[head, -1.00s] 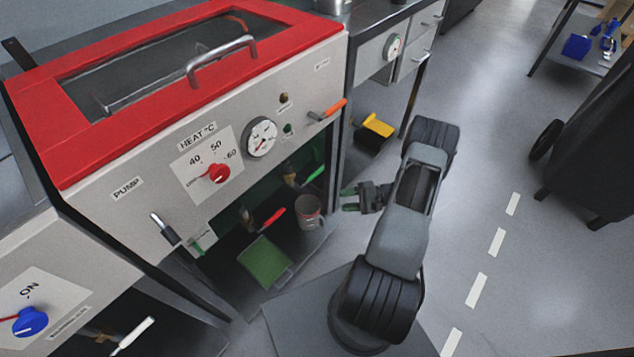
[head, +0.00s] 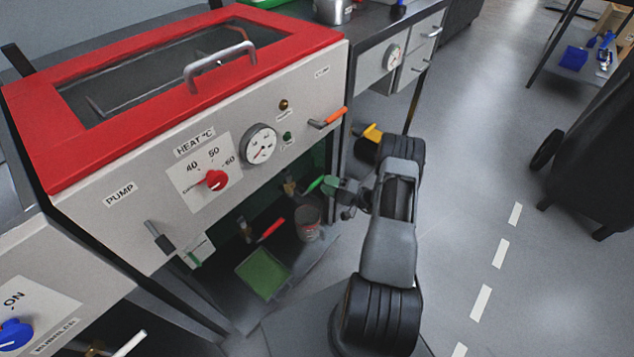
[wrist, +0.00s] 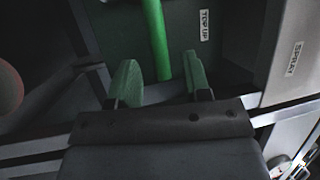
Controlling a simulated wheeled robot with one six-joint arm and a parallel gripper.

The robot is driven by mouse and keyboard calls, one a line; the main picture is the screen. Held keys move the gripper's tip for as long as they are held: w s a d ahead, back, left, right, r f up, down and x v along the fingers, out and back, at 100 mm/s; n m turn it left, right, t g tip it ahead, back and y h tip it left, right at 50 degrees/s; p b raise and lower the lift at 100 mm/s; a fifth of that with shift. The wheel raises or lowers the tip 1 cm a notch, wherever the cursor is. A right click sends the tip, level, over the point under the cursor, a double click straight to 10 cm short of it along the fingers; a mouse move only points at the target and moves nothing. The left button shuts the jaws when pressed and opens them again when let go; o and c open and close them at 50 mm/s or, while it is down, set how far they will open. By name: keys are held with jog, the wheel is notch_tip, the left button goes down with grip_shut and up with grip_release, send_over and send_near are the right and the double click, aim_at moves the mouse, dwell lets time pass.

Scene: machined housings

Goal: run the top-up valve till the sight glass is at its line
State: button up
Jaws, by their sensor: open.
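The top-up valve's green lever (head: 315,184) is in the open bay under the red-lidded machine. In the wrist view the green lever (wrist: 157,40) runs down toward the gap between my fingers, beside a TOP UP label (wrist: 204,25). My gripper (head: 340,188) is open at the right side of the bay, close to the lever's end. Its two green-padded fingers (wrist: 160,82) stand on either side of the lever's line, and I see no grip. I cannot make out a sight glass or its line for certain; a pale plate with green on it (head: 197,250) is at the bay's left.
A red lever (head: 270,229), a grey cup (head: 307,222) and a green tray (head: 263,274) sit in the bay. An orange lever (head: 335,117) sticks out above, near the SPRAY label (wrist: 295,58).

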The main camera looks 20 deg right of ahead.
aim_at(317, 181)
jog(key=shift+x, duration=2.05)
jog(key=shift+c, duration=0.2)
grip_shut()
